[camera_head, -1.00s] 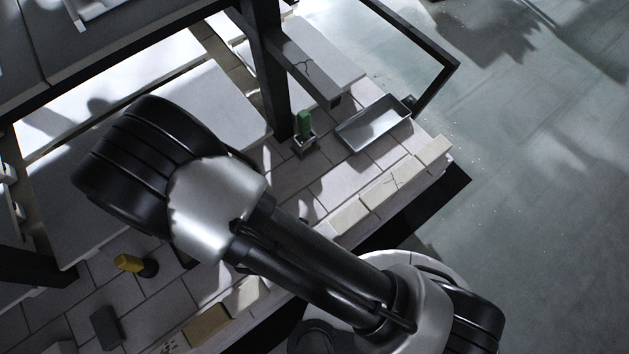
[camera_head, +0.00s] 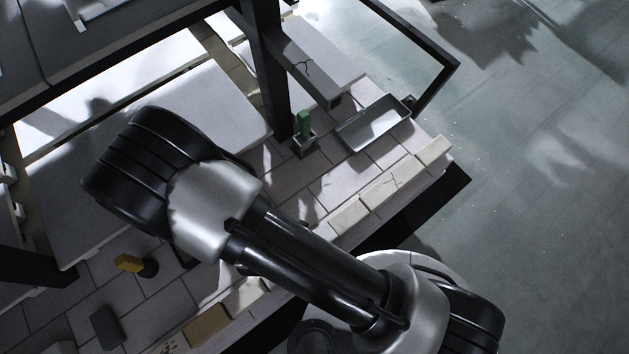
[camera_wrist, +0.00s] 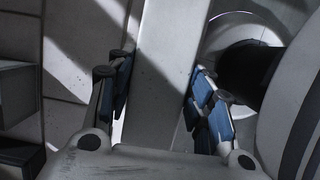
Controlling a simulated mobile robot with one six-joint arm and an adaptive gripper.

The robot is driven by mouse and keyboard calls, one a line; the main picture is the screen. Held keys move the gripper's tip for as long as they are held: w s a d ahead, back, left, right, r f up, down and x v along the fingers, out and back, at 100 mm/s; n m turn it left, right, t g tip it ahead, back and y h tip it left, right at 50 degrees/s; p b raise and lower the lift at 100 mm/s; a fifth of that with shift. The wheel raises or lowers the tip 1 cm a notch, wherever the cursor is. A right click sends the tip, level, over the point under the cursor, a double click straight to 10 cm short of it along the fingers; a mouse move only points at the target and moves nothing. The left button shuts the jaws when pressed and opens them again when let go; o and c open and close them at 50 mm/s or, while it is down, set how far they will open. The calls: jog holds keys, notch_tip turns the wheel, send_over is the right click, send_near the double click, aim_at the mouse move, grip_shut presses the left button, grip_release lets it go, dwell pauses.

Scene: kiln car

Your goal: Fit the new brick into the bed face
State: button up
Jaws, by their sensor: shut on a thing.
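In the wrist view a long pale brick (camera_wrist: 167,55) lies between the blue-padded fingers of my gripper (camera_wrist: 160,95), which is shut on it. The brick runs up out of the top of that view, and its far end is not seen. In the head view my arm hides the gripper and the held brick. The bed face shows as a row of edge bricks along the car's front edge: pale ones, one cracked (camera_head: 390,186), at right and a tan one (camera_head: 207,325) at lower left. My arm covers the stretch between them.
A shallow metal tray (camera_head: 374,124) and a green-handled tool in a small holder (camera_head: 304,127) stand on the deck by a dark post (camera_head: 267,75). A yellow-topped tool (camera_head: 130,263) and a dark block (camera_head: 106,327) lie at lower left. Open floor is at right.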

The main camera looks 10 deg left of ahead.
jog(key=shift+f, duration=0.25)
jog(key=o, duration=1.4)
jog(key=shift+p+v, duration=3.3)
jog(key=shift+v, duration=0.7)
